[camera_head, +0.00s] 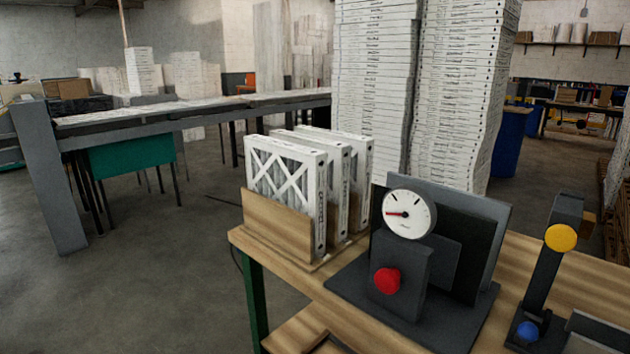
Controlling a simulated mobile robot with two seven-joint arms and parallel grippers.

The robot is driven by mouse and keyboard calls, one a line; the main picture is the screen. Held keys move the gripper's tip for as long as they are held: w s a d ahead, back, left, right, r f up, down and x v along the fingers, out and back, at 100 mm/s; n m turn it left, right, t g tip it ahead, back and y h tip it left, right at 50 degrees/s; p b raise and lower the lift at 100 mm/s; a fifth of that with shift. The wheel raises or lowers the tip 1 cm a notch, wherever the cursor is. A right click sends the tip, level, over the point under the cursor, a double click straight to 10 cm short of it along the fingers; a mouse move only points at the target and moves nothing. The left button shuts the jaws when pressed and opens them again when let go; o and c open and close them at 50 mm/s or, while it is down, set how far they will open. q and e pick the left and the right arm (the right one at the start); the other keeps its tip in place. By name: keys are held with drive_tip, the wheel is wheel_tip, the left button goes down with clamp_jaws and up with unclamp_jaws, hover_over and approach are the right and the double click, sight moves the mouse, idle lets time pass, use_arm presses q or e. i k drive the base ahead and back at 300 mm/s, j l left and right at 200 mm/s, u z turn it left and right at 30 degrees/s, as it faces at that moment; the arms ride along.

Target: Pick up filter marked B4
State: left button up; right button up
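Three white-framed filters stand upright side by side in a wooden holder (277,229) at the left end of the wooden table (540,262). The front filter (284,172) shows its pleated face with a white X across it. The middle filter (344,190) and the rear filter (362,180) are mostly hidden behind it and show their printed side edges. The print is too small to read, so I cannot tell which is marked B4. Neither of my grippers is in view.
Right of the filters stands a dark device with a round gauge (409,214) and a red button (387,280). A dark post with a yellow disc (560,238) and blue knob (528,331) is at the right. Tall white stacks (375,85) rise behind. Floor at left is open.

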sight(294, 176)
drive_tip(key=i+j+u, duration=0.3)
drive_tip(key=j, duration=0.35)
drive_tip(key=i+j+u, duration=0.3)
drive_tip(key=i+j, duration=0.15)
drive_tip(key=i+j+u, duration=0.35)
drive_tip(key=i, duration=0.15)
drive_tip(key=i+j+u, duration=0.15)
drive_tip(key=i+u, duration=0.2)
drive_tip(key=i, duration=0.15)
drive_tip(key=i+z, duration=0.35)
drive_tip(key=i, duration=0.2)
drive_tip(key=i+j+z, duration=0.35)
drive_tip(key=i, duration=0.2)
drive_tip(key=i+z, duration=0.25)
drive_tip(key=z, duration=0.15)
drive_tip(key=i+z, duration=0.2)
drive_tip(key=z, duration=0.2)
drive_tip(key=i+j+z, duration=0.1)
drive_tip(key=z, duration=0.3)
drive_tip(key=i+j+z, duration=0.1)
drive_tip(key=z, duration=0.25)
drive_tip(key=i+j+z, duration=0.25)
drive_tip(key=z, duration=0.15)
drive_tip(key=i+j+z, duration=0.2)
drive_tip(key=z, duration=0.15)
drive_tip(key=i+j+z, duration=0.2)
drive_tip(key=z, duration=0.2)
drive_tip(key=i+j+z, duration=0.1)
drive_tip(key=j+z, duration=0.35)
